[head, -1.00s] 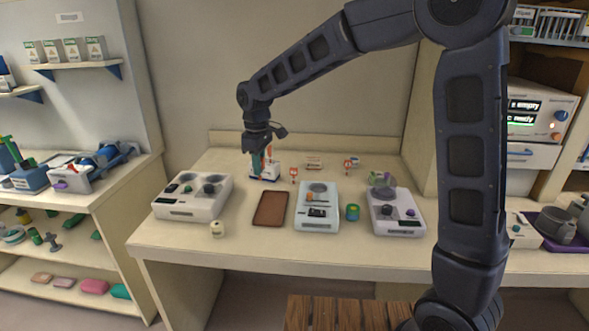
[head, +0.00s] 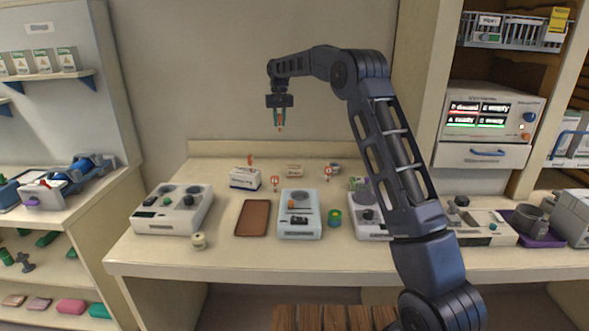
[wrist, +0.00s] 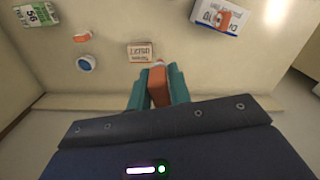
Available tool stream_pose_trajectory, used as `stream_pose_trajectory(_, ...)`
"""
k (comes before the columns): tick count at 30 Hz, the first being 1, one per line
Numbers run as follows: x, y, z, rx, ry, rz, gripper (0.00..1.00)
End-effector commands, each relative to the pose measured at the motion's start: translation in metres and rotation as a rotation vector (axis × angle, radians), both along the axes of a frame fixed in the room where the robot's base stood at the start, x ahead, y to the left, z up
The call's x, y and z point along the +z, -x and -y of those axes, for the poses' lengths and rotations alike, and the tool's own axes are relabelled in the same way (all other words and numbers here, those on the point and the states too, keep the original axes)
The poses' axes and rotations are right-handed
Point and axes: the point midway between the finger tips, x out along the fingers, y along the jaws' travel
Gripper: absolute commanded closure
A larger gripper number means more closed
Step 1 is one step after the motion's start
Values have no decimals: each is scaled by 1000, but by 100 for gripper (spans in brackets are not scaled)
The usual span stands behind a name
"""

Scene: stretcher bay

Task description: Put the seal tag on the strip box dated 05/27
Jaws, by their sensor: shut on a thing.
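My gripper (head: 280,124) is raised above the back of the bench, its teal fingers shut on a small orange piece, likely the seal tag (wrist: 158,86). The small white-and-orange box (wrist: 139,52) lies just beyond the fingertips in the wrist view, apart from them. Its upside-down print seems to read 05/27, but it is blurred. In the head view this box (head: 294,171) stands at the back of the bench. A larger white box (head: 245,179) stands to its left, with an orange piece at it; its date is not legible.
Two red-and-white small items (head: 276,184) (head: 328,174) stand near the boxes. A green-labelled box (wrist: 40,15) and a round blue-and-white item (wrist: 86,63) lie to one side. Devices and a brown tray (head: 253,218) fill the front. The air around my gripper is clear.

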Motion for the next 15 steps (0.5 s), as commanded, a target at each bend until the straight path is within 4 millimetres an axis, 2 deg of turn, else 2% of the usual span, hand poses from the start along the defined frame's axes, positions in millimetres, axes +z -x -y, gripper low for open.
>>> stream_pose_trajectory(1, -2, -18, 12, -48, 1, 2, 100)
stream_pose_trajectory(6, -3, -56, 43, -179, 6, 3, 100)
stream_pose_trajectory(11, -4, -72, 58, -240, 9, 4, 100)
stream_pose_trajectory(15, -17, -75, 62, -253, 12, 1, 100)
